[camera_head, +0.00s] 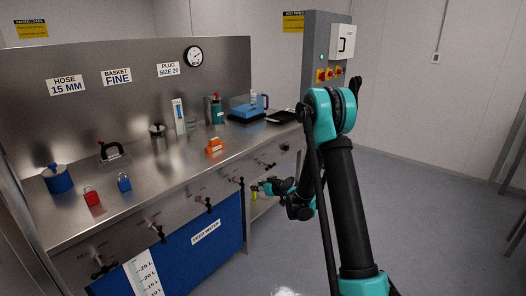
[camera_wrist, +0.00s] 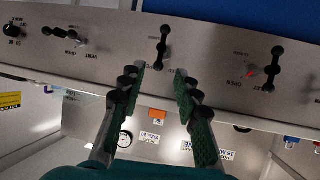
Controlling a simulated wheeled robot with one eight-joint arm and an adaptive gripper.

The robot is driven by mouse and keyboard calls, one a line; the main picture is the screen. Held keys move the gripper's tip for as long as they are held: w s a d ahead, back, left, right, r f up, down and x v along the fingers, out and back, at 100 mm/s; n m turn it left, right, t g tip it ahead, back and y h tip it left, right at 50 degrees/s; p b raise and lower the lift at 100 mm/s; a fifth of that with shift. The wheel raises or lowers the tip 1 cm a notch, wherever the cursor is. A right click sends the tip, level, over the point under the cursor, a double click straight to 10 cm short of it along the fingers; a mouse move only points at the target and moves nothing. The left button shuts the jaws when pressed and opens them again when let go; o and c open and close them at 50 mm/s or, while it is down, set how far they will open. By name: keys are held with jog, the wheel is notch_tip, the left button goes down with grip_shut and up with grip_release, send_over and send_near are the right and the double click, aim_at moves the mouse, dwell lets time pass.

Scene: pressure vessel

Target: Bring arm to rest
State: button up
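My teal and black arm rises at the right of the head view and bends down at its top joint. My gripper (camera_head: 260,188) hangs in front of the bench's front panel (camera_head: 185,215), near its right end. In the wrist view my gripper (camera_wrist: 162,72) shows two green-padded fingers with a clear gap between them. It is open and nothing is between the fingers. A black valve handle (camera_wrist: 162,45) on the panel lies just beyond the fingertips in that upside-down view. I cannot tell how far it is from them.
The steel bench (camera_head: 140,200) holds a blue pot (camera_head: 57,180), red padlock (camera_head: 91,196), blue padlock (camera_head: 124,182), orange item (camera_head: 214,146) and blue device (camera_head: 248,108). A blue feed-water tank (camera_head: 215,240) stands below. A grey control cabinet (camera_head: 320,50) stands behind. Floor (camera_head: 420,190) at right is clear.

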jog(key=s+d+r+m+g+h, duration=0.2)
jog(key=s+d+r, duration=0.3)
jog(key=s, duration=0.4)
jog(key=s+d+r+m+g+h, duration=0.1)
jog(key=s+d+r+h, duration=0.15)
jog(key=s+d, duration=0.6)
jog(key=s+d+f+m+g+h, duration=0.1)
jog(key=s+d, duration=0.2)
jog(key=s, duration=0.5)
jog(key=s+d+m+g+h, duration=0.1)
jog(key=s+d+m, duration=0.1)
jog(key=s, duration=0.6)
jog(key=s+d+f+m+h, duration=0.1)
jog(key=s+d+m+h, duration=0.1)
jog(key=s+d, duration=0.3)
jog(key=s, duration=0.3)
jog(key=shift+f+g, duration=0.35)
jog(key=shift+g, duration=0.05)
jog(key=shift+s, duration=0.1)
